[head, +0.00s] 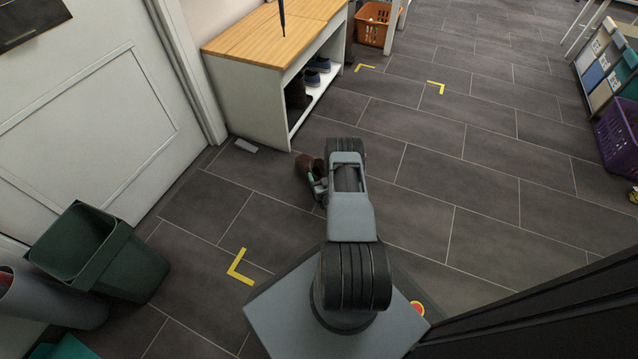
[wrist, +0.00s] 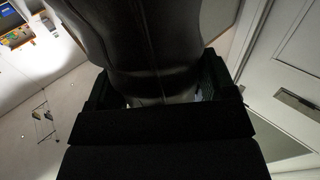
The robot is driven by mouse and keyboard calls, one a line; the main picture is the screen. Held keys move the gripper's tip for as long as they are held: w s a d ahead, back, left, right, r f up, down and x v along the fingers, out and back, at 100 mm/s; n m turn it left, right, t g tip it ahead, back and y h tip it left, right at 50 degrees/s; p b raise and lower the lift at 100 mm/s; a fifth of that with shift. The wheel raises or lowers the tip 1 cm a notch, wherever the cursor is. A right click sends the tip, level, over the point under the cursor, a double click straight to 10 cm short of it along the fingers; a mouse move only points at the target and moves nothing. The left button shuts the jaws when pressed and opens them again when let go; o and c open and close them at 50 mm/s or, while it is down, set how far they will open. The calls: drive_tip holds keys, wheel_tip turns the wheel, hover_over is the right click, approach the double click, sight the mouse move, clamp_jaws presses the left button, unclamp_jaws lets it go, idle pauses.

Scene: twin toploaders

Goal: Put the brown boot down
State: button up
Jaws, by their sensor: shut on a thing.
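The brown boot (head: 303,166) is at the end of my arm in the head view, in front of the bench. My gripper (head: 319,186) is shut on it, and my arm hides part of both. In the wrist view the boot (wrist: 150,45) looks dark and fills the space between the two fingers of my gripper (wrist: 155,88). I cannot tell whether the boot touches the floor.
A white shoe bench (head: 262,100) with a wooden top holds dark shoes (head: 317,68) on its shelves. A green bin (head: 98,255) stands at left by the door (head: 85,110). Yellow corner marks (head: 238,270) lie on the tiles. The floor right of my arm is clear.

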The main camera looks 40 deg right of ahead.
drive_tip(key=f, duration=0.1)
drive_tip(key=f+b, duration=0.2)
drive_tip(key=f, duration=0.1)
drive_tip(key=shift+w+a, duration=0.25)
drive_tip(key=shift+a, duration=0.05)
drive_tip(key=o, duration=1.6)
drive_tip(key=shift+o, duration=0.2)
drive_tip(key=shift+s+a, duration=0.1)
